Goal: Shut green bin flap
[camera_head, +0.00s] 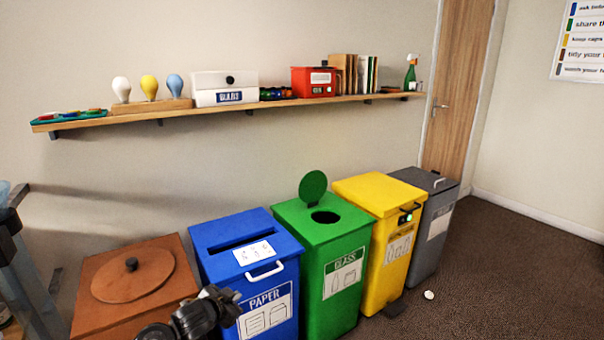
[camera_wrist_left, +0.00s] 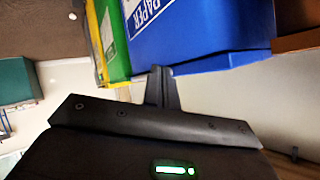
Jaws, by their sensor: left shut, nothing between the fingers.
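The green bin (camera_head: 292,235), labelled GLASS, stands between the blue and yellow bins. Its round green flap (camera_head: 313,187) is raised, standing up behind the round dark hole in the lid, so the hole is uncovered. My left gripper (camera_head: 224,304) is low in front of the blue PAPER bin (camera_head: 215,262), left of the green bin and well below the flap, touching neither. In the left wrist view its fingers (camera_wrist_left: 160,84) are together and empty, with the blue bin beyond them and part of the green bin (camera_wrist_left: 113,45) beside it. The flap is not visible there.
A brown bin (camera_head: 90,315) with a round knobbed lid stands at the left. A yellow bin (camera_head: 372,192) and a grey bin (camera_head: 432,183) stand right of the green one. A wall shelf (camera_head: 215,106) with several items runs above. A small white object (camera_head: 429,295) lies on the open floor.

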